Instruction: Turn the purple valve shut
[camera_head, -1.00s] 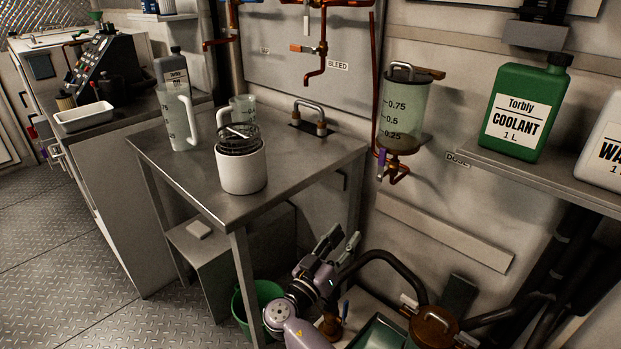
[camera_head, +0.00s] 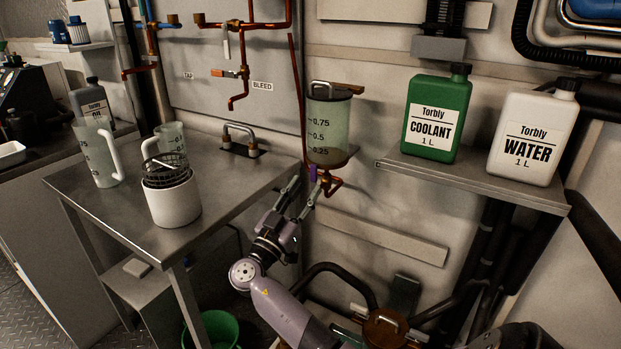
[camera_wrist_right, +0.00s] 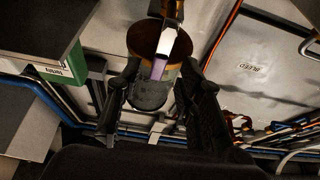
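The purple valve handle (camera_head: 313,172) hangs under the clear graduated dosing vessel (camera_head: 329,125) on the wall, above bent copper pipework (camera_head: 330,184). My right gripper (camera_head: 304,188) is just below the handle, its two fingers pointing up and apart. In the right wrist view the purple handle (camera_wrist_right: 158,68) shows between the open fingers of my right gripper (camera_wrist_right: 157,72), in front of the vessel (camera_wrist_right: 150,92). A white part (camera_wrist_right: 166,40) shows beside the handle. I cannot tell whether a finger touches the handle. My left gripper is not in view.
A metal table (camera_head: 221,195) with jugs and a white pot (camera_head: 173,200) stands left of my arm. A shelf (camera_head: 470,180) holds green coolant (camera_head: 436,118) and white water (camera_head: 532,135) bottles at right. Black pipes run below.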

